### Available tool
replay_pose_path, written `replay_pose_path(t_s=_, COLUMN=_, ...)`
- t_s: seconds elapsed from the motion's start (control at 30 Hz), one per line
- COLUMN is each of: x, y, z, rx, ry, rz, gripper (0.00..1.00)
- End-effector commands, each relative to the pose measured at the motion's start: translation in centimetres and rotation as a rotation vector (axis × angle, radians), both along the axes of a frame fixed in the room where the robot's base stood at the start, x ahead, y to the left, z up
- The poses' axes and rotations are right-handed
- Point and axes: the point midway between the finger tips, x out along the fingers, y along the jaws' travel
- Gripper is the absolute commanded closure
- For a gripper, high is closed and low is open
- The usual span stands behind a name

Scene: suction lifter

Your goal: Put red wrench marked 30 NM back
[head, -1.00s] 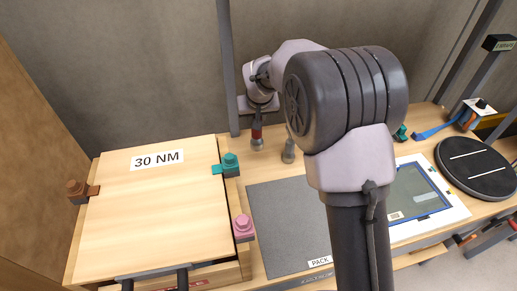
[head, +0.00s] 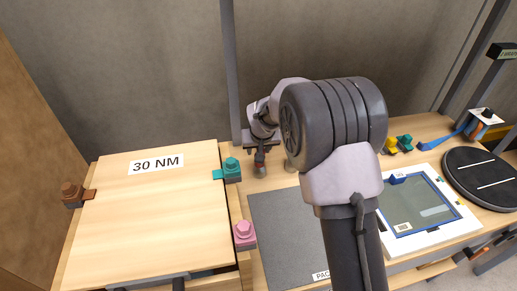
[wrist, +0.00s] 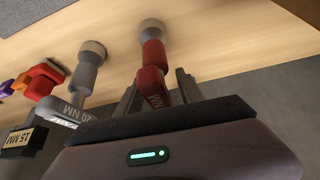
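My gripper (head: 260,158) is at the back of the bench, with a finger on each side of the red wrench (wrist: 153,57). It appears shut on it, though the finger contact is hard to see. The wrench points away from the wrist, its pale round end over the wood. Only "NM" of its marking is readable. In the head view the wrench (head: 259,162) is small, below my gripper. A grey wrench marked 20 NM (wrist: 84,77) is beside it on the left in the wrist view. A wooden panel (head: 150,225) carries a "30 NM" label.
Brown (head: 72,193), teal (head: 231,168) and pink (head: 244,233) blocks sit at the panel's edges. A dark PACK mat (head: 285,230) is bare where visible. A white-framed glass pane (head: 468,216) and a black disc (head: 485,180) are on the right. A post (head: 229,70) rises behind.

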Motion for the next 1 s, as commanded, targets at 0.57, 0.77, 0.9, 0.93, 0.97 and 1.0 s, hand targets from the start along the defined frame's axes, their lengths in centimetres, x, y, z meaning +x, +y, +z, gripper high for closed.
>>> replay_pose_path(t_s=0.57, x=-4.0, y=-0.5, z=8.6, rx=0.000, ry=-0.002, rz=0.000, gripper=0.55)
replay_pose_path(t_s=0.77, x=-5.4, y=-0.7, z=10.9, rx=0.000, ry=0.000, rz=0.001, gripper=0.55)
replay_pose_path(t_s=0.9, x=-5.7, y=-0.9, z=11.4, rx=0.003, ry=-0.002, rz=-0.004, gripper=0.55)
replay_pose_path(t_s=0.93, x=-6.1, y=-1.2, z=12.0, rx=0.007, ry=-0.002, rz=-0.012, gripper=0.55)
replay_pose_path(t_s=0.97, x=-6.8, y=-1.6, z=13.0, rx=0.015, ry=-0.003, rz=-0.027, gripper=0.55)
replay_pose_path(t_s=1.0, x=-8.3, y=-2.6, z=14.7, rx=0.030, ry=-0.005, rz=-0.056, gripper=0.55)
